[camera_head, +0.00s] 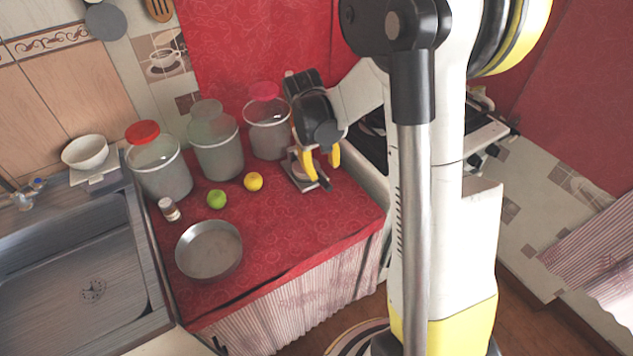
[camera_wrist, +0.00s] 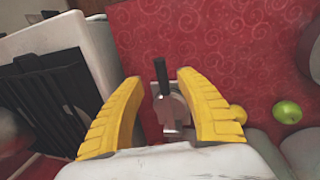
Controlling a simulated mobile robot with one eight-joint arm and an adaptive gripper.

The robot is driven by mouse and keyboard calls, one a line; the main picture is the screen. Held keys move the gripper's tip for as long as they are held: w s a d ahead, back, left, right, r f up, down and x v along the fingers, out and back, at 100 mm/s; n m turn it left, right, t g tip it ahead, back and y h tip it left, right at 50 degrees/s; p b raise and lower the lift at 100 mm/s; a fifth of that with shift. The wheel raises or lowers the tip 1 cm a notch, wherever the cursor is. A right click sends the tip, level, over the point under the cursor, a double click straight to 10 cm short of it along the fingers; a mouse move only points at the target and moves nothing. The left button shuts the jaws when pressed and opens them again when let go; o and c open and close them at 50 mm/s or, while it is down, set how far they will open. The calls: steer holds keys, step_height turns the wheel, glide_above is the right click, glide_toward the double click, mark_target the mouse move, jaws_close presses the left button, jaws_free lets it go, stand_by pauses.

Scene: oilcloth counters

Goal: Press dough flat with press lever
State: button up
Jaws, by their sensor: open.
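The dough press (camera_head: 291,174) is a small grey device on the red counter, partly behind my gripper (camera_head: 322,165). Its lever (camera_head: 325,184) has a dark handle at the front. In the wrist view the press (camera_wrist: 172,117) is between my yellow fingers, with the dark lever handle (camera_wrist: 160,72) pointing up the picture. My gripper (camera_wrist: 160,78) is open, one finger on each side of the lever, with gaps visible on both sides. I cannot make out the dough clearly; the gripper and press parts hide it.
A yellow fruit (camera_head: 253,181), a green apple (camera_head: 216,198), a small shaker (camera_head: 169,209) and a round metal pan (camera_head: 208,250) lie left of the press. Several large jars (camera_head: 268,135) stand behind. The stove (camera_head: 372,142) is on the right, the sink (camera_head: 80,265) on the left.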

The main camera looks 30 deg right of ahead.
mark_target(327, 184)
steer(key=f+b, duration=0.1)
steer(key=f, duration=0.2)
steer(key=d+f+b, duration=0.1)
steer(key=f, duration=0.2)
steer(key=f+b, duration=0.1)
steer(key=f, duration=0.2)
steer(key=shift+d, duration=0.35)
steer(key=shift+r, duration=0.1)
jaws_close()
